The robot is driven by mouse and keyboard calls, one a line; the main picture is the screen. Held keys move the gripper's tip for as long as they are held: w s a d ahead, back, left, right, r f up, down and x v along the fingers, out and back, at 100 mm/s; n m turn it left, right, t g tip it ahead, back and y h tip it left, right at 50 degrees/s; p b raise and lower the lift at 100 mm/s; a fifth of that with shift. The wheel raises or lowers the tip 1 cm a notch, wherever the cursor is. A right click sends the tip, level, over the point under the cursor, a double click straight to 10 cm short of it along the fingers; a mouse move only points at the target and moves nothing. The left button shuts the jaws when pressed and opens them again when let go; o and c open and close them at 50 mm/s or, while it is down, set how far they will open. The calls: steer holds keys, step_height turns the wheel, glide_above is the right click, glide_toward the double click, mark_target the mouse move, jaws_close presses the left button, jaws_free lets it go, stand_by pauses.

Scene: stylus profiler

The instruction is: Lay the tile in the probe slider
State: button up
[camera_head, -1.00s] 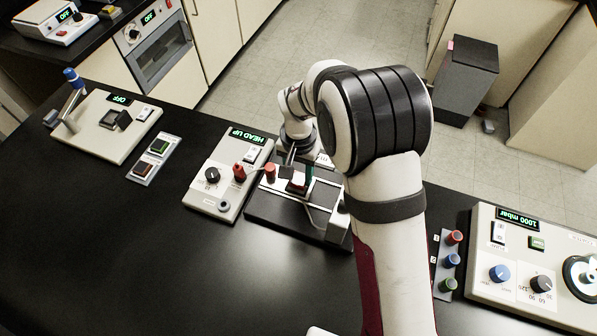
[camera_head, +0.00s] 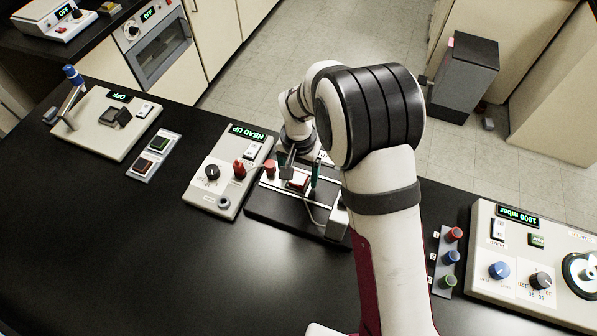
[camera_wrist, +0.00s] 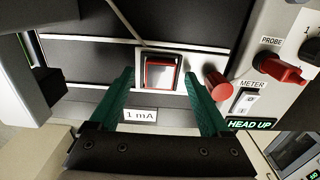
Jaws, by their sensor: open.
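In the head view the red-edged tile (camera_head: 298,180) shows on the black probe stage (camera_head: 285,213). My gripper (camera_wrist: 159,73) is open, its green fingers on either side of the slider frame with gaps to the tile. In the head view one green finger of my gripper (camera_head: 303,172) shows; my arm hides part of the stage.
A red knob (camera_wrist: 217,86) stands close to the right finger. The meter box (camera_head: 225,180) reading HEAD UP is left of the stage. A holder with green and red squares (camera_head: 154,156) lies farther left. The front of the black bench is clear.

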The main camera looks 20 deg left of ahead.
steer(key=shift+c, duration=0.4)
steer(key=shift+r, duration=0.1)
steer(key=shift+r, duration=3.4)
step_height(320, 180, up, 16)
glide_above(298, 179)
steer(key=shift+f, duration=0.1)
